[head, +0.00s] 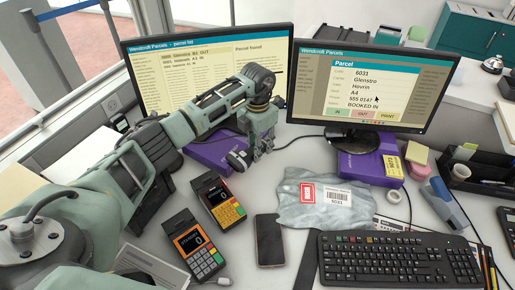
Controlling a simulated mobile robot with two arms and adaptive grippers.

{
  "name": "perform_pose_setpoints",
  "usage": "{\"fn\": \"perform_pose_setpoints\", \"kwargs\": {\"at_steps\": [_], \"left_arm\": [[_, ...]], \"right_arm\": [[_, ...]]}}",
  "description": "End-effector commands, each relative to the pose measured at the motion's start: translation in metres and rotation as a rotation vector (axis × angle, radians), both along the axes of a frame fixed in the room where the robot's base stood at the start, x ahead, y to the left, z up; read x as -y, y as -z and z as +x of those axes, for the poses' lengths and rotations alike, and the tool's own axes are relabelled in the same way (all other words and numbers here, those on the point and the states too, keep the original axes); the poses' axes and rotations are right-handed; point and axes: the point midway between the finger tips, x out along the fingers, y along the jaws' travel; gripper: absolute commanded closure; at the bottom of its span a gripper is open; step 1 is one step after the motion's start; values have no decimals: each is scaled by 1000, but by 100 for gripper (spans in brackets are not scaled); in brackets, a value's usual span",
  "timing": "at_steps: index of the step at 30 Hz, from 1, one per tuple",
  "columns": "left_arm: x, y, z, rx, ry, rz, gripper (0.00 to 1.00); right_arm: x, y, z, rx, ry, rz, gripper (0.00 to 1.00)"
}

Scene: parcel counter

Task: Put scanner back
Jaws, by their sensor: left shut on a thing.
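My left gripper (262,147) is in the middle of the head view, pointing down in front of the two monitors. It is shut on the scanner (238,160), a small grey and black device that is mostly hidden by the fingers. The scanner is held near a purple box below the left monitor; I cannot tell whether they touch. A dark cable (297,140) runs off to the right from near the gripper. I cannot make out a scanner holder for certain. My right gripper is not in view.
Two card terminals (219,201) (193,243), a phone (269,240), a grey parcel bag (290,209) and a keyboard (398,260) lie in front. Monitors (160,85) (330,118) stand behind, above purple boxes (212,152) (362,165). A black organizer (477,171) is at right.

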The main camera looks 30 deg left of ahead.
Motion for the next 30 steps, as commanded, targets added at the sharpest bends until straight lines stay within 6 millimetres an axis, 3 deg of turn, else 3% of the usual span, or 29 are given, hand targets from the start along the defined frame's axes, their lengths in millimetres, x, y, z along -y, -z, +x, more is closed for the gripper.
{"fn": "perform_pose_setpoints", "kwargs": {"at_steps": [4, 26, 27, 30], "left_arm": [[1, 17, 0, 0, -1, -1, 100], [0, 29, 1, 2, -1, -1, 100], [0, 30, 0, 1, -1, 0, 65], [0, 30, 0, 1, -1, 0, 56]], "right_arm": [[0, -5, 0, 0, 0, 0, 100], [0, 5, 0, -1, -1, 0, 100], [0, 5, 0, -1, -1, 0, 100], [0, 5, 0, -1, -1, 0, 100]]}}
